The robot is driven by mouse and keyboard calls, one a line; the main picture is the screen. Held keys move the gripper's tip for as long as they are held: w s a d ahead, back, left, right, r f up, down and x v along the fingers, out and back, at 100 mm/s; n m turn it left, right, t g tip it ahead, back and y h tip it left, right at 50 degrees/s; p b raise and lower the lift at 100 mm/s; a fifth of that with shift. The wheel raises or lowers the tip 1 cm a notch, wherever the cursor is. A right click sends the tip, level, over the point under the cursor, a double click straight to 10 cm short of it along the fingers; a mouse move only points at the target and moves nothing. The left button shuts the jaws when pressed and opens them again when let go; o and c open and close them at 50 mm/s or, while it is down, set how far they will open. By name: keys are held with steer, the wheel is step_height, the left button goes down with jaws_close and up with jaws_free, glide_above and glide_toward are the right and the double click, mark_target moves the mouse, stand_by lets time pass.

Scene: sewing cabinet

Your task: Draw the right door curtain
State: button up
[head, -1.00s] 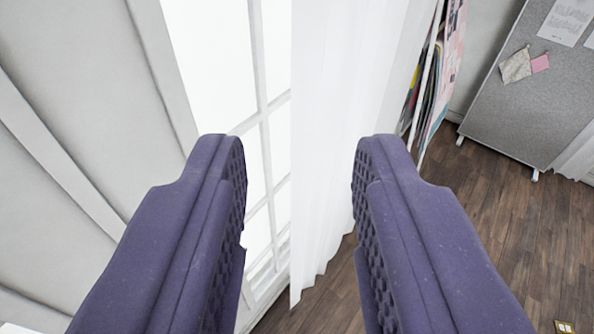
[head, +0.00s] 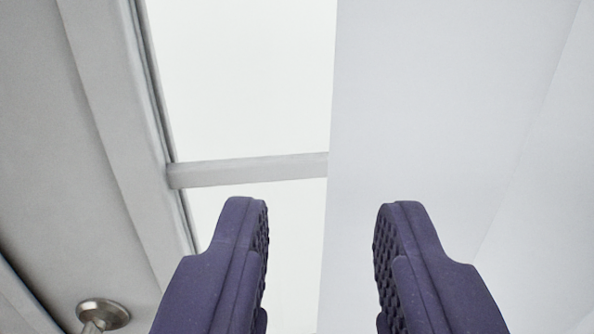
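The white door curtain (head: 440,110) fills the right half of the head view. Its straight left edge runs down the middle, between the two fingers in the picture. My gripper (head: 320,215) is open, with its purple padded fingers apart. The right finger overlaps the curtain, and the left finger overlaps the bright glass (head: 245,80). Whether either finger touches the curtain cannot be told. The curtain's lower end is out of view.
A grey-white door frame (head: 105,110) stands at left, with a horizontal glazing bar (head: 250,170) crossing the glass. A round metal knob (head: 103,313) sticks out at lower left, close to my left finger.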

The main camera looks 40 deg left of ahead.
mark_target(325, 200)
steer(key=x, duration=0.4)
steer(key=shift+w+a, duration=0.15)
steer(key=shift+w, duration=0.25)
jaws_close()
